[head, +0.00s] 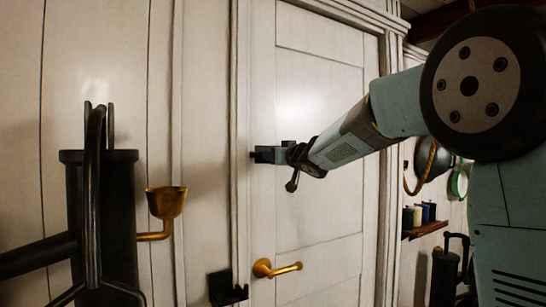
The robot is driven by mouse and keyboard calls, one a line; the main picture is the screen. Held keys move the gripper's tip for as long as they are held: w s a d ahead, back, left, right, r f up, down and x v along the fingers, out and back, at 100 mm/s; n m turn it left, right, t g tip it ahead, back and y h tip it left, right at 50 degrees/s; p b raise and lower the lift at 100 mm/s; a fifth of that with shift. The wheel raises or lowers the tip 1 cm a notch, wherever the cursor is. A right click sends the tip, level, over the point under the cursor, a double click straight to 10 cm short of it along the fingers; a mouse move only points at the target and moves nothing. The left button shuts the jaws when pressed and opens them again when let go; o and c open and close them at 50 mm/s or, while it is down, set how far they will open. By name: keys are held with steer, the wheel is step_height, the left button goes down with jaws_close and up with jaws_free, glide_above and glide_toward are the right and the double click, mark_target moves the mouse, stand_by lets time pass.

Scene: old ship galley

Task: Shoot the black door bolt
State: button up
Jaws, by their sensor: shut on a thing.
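A white panelled door (318,215) stands shut in its frame in the head view. My gripper (268,155) is at the door's left edge, at about mid-height in the view, with my arm reaching in from the right. It is shut on the black door bolt, of which only a small dark part seems to show at the fingertips. My fingers and wrist hide most of the bolt, so I cannot tell how far it is slid or whether it enters the frame.
A brass door handle (277,268) sits below my gripper. A black bracket (227,289) is on the wall left of the door. A black pump-like fixture (100,205) and a brass cup (166,203) stand at left. A small shelf (425,229) with jars is at right.

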steer(key=shift+s+a, duration=0.5)
steer(key=shift+a, duration=0.2)
steer(key=shift+s+a, duration=0.45)
steer(key=shift+a, duration=0.25)
steer(key=o, duration=1.2)
steer(key=shift+o, duration=0.2)
glide_toward(260, 155)
steer(key=v, duration=0.4)
steer(key=shift+s+d, duration=0.2)
steer(key=shift+s, duration=0.1)
